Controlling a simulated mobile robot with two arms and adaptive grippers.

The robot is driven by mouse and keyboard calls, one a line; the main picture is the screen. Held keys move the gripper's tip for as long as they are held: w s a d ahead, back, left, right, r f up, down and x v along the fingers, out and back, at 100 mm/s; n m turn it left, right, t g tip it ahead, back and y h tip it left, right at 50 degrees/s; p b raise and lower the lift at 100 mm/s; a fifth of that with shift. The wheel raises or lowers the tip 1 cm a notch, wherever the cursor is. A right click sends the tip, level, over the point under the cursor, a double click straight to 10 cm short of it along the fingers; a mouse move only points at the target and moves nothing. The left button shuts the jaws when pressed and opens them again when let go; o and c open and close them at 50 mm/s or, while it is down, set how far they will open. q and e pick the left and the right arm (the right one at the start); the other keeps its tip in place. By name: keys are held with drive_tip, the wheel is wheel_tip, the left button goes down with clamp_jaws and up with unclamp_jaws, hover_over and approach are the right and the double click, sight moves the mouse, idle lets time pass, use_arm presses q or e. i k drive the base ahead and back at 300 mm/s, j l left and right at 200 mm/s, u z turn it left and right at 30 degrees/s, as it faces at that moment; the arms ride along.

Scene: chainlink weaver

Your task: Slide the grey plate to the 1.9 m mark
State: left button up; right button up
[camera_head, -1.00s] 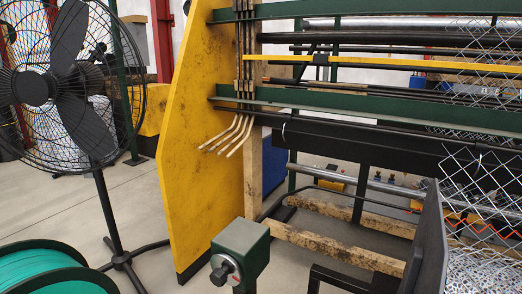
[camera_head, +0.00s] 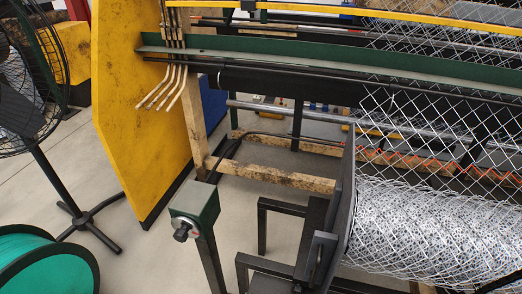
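A dark grey upright plate (camera_head: 342,212) stands at the left end of the roll of wire mesh (camera_head: 435,230). It appears to be the grey plate, and a black handle-like bracket (camera_head: 318,258) sits on its left side. A yellow rail (camera_head: 400,21) runs across the top of the machine. No 1.9 m mark can be read on it or elsewhere. Neither of my grippers shows in the head view.
A green box with a knob (camera_head: 193,212) stands on a post left of the plate. A yellow side panel (camera_head: 140,110), a fan (camera_head: 30,90) and a teal spool (camera_head: 40,265) are at left. Black frame bars (camera_head: 275,205) stand near the plate. Bare floor lies between.

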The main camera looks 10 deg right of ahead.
sight(324, 237)
drive_tip(key=l+z, duration=0.15)
drive_tip(key=z, duration=0.85)
drive_tip(key=i+j, duration=0.05)
